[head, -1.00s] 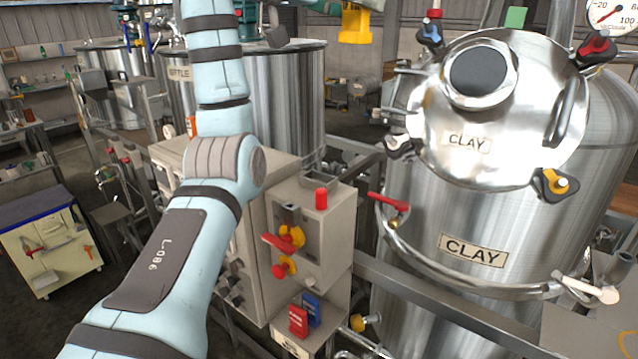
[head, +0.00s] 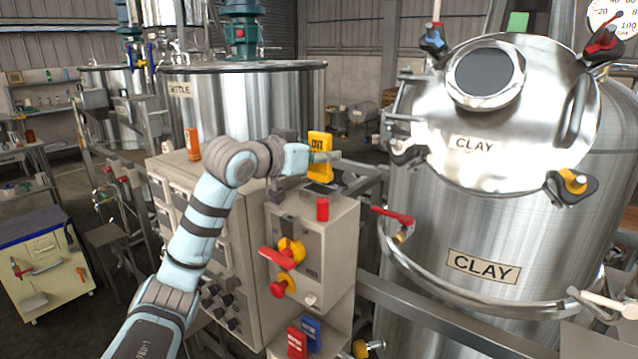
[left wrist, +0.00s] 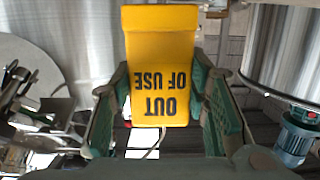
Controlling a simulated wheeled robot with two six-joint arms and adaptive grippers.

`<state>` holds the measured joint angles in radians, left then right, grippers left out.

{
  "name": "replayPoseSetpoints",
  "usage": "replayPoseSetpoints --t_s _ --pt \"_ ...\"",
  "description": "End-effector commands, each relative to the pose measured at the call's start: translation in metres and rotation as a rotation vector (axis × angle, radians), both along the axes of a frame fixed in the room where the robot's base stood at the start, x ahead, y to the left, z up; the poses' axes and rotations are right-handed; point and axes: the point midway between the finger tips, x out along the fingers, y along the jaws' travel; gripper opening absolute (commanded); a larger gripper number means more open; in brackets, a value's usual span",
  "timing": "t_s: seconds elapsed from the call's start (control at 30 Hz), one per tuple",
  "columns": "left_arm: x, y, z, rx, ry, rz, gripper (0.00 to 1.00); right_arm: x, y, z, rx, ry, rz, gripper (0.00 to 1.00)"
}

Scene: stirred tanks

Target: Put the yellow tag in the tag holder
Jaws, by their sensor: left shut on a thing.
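The yellow tag (head: 319,145), marked OUT OF USE in the left wrist view (left wrist: 160,60), is held by my left gripper (head: 322,158). The left wrist view shows the two green-padded fingers (left wrist: 160,110) shut on the tag's sides, with its lettering upside down there. In the head view the tag stands roughly upright, above and behind the grey control box. A low rack on the box's lower front holds a red tag (head: 297,342) and a blue tag (head: 312,331); I cannot tell whether it is the tag holder. My right gripper is out of view.
The control box (head: 325,240) carries a red button (head: 322,209), a red-and-yellow switch (head: 285,252) and knobs. The steel CLAY tank (head: 470,230) stands close on the right, with a red-handled valve (head: 394,216). Another steel tank (head: 260,100) is behind.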

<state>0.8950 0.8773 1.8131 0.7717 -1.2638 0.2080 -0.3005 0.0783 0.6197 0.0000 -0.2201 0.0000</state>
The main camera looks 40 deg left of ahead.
Motion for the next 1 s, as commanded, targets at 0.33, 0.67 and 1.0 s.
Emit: replayPoseSetpoints --t_s 0.33,0.67,1.0 --pt "0.000 0.000 -0.039 0.000 -0.001 -0.001 0.12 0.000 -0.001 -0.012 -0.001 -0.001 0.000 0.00" --pt "0.000 0.000 -0.043 0.000 -0.001 0.000 0.47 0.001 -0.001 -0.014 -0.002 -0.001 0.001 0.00" --pt "0.000 0.000 -0.043 0.000 0.000 0.000 0.62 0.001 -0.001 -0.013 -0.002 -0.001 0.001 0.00"
